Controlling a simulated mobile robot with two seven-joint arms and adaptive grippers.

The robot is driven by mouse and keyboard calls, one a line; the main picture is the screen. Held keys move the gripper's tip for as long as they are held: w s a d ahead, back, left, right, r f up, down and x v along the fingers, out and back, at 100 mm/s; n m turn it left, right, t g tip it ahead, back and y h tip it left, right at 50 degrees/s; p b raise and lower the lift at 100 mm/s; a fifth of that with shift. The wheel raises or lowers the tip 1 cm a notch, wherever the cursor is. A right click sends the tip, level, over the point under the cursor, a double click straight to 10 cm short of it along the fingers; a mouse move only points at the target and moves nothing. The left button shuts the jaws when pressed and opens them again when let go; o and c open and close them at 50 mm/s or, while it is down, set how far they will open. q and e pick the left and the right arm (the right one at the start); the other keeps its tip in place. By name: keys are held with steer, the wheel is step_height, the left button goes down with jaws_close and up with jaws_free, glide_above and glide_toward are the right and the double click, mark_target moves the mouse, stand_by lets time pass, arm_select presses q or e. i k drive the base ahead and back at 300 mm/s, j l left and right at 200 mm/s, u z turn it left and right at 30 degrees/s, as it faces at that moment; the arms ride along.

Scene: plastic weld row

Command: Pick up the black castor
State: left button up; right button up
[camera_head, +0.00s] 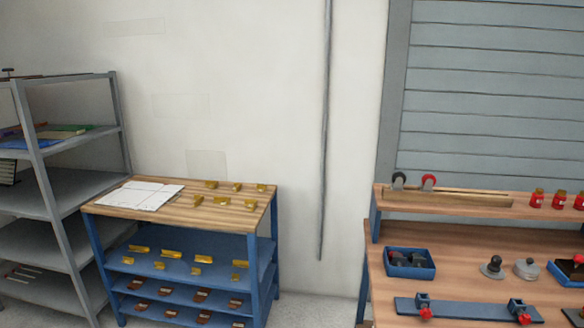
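Two castor-like wheels stand near the left end of the raised shelf of the right workbench. One is a black castor (399,181) with a pale centre. The other is a red castor (428,182), just to its right and apart from it. Both look upright, and their lower parts are too small to make out. Neither of my grippers shows in the head view.
The right workbench (455,238) holds a blue bin (432,272) of dark parts, a dark knob-like piece (493,268), a blue rail (460,309) with red clamps and red jars (536,199). A blue-framed shelf unit (258,247) and grey rack (60,190) stand left.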

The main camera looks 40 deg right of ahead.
mark_target(399, 179)
steer(key=i+j+z, duration=0.1)
steer(key=i+z, duration=0.3)
steer(key=i+j+z, duration=0.25)
steer(key=i+z, duration=0.2)
steer(key=i+j+z, duration=0.5)
steer(key=z, duration=0.3)
steer(key=i+j+z, duration=0.15)
steer(key=z, duration=0.25)
steer(key=i+j+z, duration=0.2)
steer(key=z, duration=0.2)
steer(key=i+j+z, duration=0.1)
steer(key=z, duration=0.3)
steer(key=j+z, duration=0.4)
steer(key=i+l, duration=0.05)
